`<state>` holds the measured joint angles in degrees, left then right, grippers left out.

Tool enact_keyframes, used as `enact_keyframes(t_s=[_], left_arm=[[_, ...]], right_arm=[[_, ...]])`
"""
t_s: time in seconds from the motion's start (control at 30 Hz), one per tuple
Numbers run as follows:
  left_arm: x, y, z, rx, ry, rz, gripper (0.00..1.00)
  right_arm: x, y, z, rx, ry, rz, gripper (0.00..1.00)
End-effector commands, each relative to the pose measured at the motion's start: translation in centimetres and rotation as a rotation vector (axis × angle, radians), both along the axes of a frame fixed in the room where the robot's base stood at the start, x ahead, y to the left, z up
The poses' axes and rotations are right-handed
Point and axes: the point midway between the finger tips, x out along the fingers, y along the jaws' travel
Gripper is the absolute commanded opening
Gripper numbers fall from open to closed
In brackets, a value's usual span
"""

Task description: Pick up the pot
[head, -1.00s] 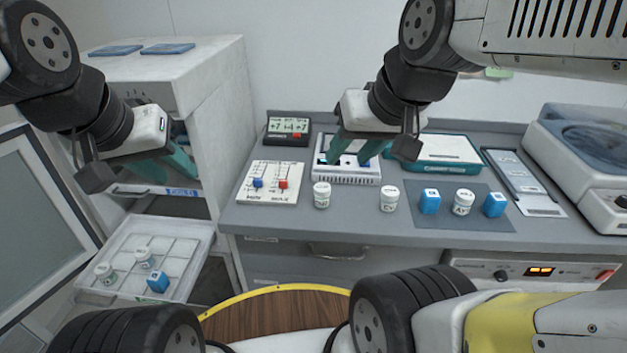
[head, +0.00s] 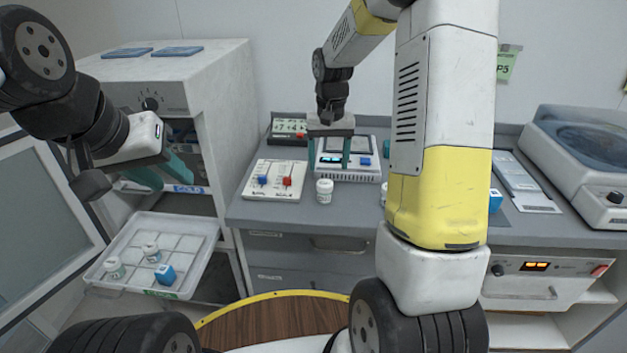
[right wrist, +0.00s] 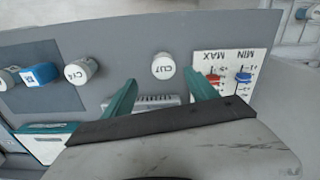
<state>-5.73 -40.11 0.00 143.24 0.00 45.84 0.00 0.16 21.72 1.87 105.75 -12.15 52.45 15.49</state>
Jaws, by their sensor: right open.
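Several small white lidded pots are in view, and I cannot tell which one is meant. One pot (head: 324,191) stands upright at the front of the grey counter. It looks like the pot marked CU7 (right wrist: 163,66) in the right wrist view. A pot marked CY4 (right wrist: 80,70) stands to its left there; in the head view my right arm mostly hides it. My right gripper (head: 332,160) is open and empty, pointing down just behind the front pot. In the right wrist view the CU7 pot appears between the fingertips, apart from both. My left gripper (head: 162,175) is open and empty by the cabinet.
A slider panel (head: 273,193) and a white device (head: 362,172) sit beside and behind the front pot. A centrifuge-like machine (head: 580,185) stands at right.

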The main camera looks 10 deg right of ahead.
Motion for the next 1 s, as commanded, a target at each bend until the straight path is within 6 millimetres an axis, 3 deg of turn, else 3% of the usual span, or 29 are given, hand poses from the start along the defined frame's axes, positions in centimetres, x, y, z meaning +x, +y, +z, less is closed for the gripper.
enact_keyframes(t_s=[0.7,1.0], left_arm=[[0.0,0.0,0.0,0.000,0.000,0.000,0.36],[0.0,0.0,0.0,0.000,0.000,0.000,0.36]], right_arm=[[0.5,0.6,-8.5,-0.005,0.018,-0.005,0.67],[0.5,0.6,-8.9,-0.005,0.017,-0.005,0.65]])
